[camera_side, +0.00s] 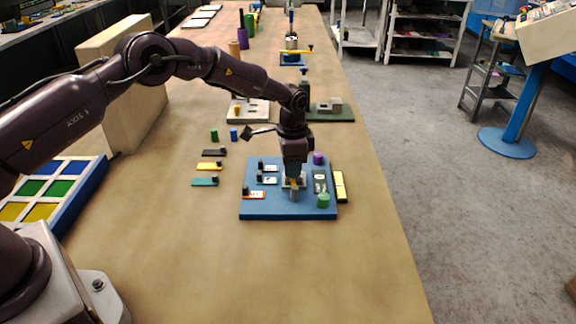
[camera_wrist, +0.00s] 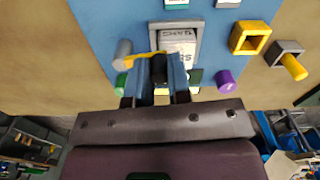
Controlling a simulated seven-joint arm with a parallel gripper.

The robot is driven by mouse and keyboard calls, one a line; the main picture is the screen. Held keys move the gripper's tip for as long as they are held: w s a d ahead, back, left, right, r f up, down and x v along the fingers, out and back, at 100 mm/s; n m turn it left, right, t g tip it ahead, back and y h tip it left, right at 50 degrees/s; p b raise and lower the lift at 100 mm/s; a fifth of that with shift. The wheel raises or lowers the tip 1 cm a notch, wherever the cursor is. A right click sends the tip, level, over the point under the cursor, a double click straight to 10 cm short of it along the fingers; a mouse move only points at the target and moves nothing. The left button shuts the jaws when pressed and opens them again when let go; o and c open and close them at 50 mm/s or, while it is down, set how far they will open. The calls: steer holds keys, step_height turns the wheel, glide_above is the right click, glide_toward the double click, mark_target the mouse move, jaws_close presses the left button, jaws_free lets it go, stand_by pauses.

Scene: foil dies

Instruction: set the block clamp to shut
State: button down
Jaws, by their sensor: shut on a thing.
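The block clamp has a yellow arm (camera_wrist: 138,60) that runs from a grey post (camera_wrist: 122,50) to a dark knob between my fingers. In the side view the post (camera_side: 295,195) stands near the front of the blue board (camera_side: 265,212). A white block (camera_wrist: 178,40) with dark lettering sits in a grey frame (camera_wrist: 197,30). The yellow arm's end lies close to the block's near edge in the wrist view; I cannot tell if it presses on it. My gripper (camera_wrist: 159,72) is shut on the clamp knob; it points down over the board in the side view (camera_side: 293,178).
A green knob (camera_side: 323,200) and a purple knob (camera_side: 318,158) stand on the board's right side. Small cards (camera_side: 254,195) lie at its left. A yellow-framed part (camera_side: 340,186) lies off its right edge. The table in front is clear.

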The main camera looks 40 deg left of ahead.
steer(key=shift+w+d+r+m, duration=0.1)
steer(key=shift+w+d+m, duration=0.15)
steer(key=shift+m, duration=0.45)
steer(key=c, duration=1.1)
jaws_free()
steer(key=shift+o, duration=0.2)
step_height(320, 180, up, 13)
